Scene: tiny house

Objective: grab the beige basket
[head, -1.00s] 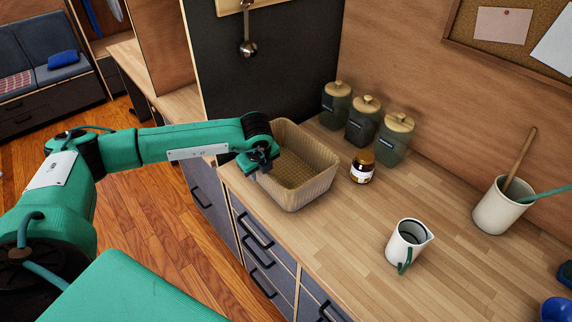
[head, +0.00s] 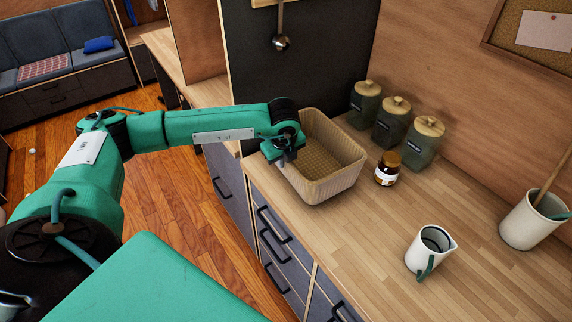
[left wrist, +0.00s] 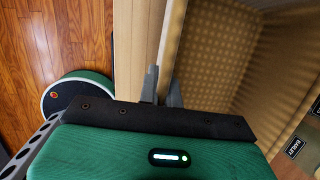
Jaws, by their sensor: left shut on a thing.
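The beige basket (head: 336,186) is a ribbed, open-topped box standing on the wooden counter near its left front edge, and it looks empty. My left gripper (head: 281,157) is at the basket's near left rim, coming in from the left. In the left wrist view the gripper fingers (left wrist: 160,88) are shut on the basket wall, with the basket's inside (left wrist: 215,60) to the right. The fingertips are partly hidden in the head view. My right gripper does not show.
Several green canisters with wooden lids (head: 391,122) stand behind, by the wall. A white jug (head: 430,251) and a utensil pot (head: 532,220) are farther right. The counter's front middle is clear.

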